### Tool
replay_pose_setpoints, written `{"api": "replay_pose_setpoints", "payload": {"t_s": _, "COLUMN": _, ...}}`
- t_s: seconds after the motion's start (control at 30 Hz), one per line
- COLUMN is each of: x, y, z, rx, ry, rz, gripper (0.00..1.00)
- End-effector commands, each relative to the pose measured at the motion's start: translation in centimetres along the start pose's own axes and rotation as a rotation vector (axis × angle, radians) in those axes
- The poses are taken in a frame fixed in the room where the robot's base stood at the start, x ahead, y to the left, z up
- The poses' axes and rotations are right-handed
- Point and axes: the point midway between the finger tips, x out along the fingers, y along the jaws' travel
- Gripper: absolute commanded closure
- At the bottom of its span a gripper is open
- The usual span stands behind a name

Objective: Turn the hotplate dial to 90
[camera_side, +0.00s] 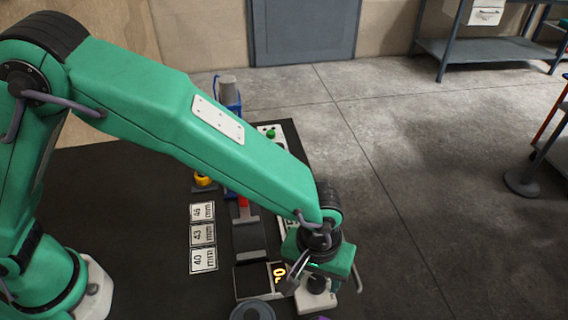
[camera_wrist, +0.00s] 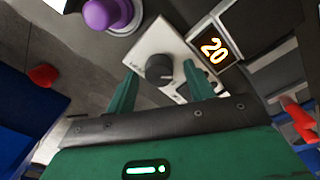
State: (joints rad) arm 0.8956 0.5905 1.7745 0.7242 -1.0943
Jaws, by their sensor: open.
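The hotplate dial (camera_wrist: 160,68) is a dark round knob on a pale panel (camera_wrist: 150,42). In the wrist view it lies between and just beyond the two green fingers of my gripper (camera_wrist: 160,88), which is open. The display (camera_wrist: 213,50) beside the panel reads 20 in glowing digits. In the side view my gripper (camera_side: 318,290) is low over the pale panel at the front right of the dark table. There the display (camera_side: 279,275) is partly seen and the dial is hidden. I cannot tell whether a finger touches the dial.
A purple knob (camera_wrist: 108,14) stands close to the panel. A yellow part (camera_side: 203,180) and a blue device (camera_side: 230,97) stand farther back. A dark round object (camera_side: 252,311) is at the front.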

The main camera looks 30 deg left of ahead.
Motion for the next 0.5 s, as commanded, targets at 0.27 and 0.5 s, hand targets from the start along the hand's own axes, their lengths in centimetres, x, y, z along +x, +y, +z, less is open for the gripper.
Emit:
{"api": "replay_pose_setpoints", "payload": {"t_s": 0.27, "x": -0.04, "y": 0.00, "z": -0.01, "rx": 0.000, "ry": 0.000, "rz": 0.000, "gripper": 0.84}}
{"api": "replay_pose_setpoints", "payload": {"t_s": 0.5, "x": -0.05, "y": -0.02, "z": -0.01, "rx": 0.005, "ry": 0.000, "rz": -0.001, "gripper": 0.92}}
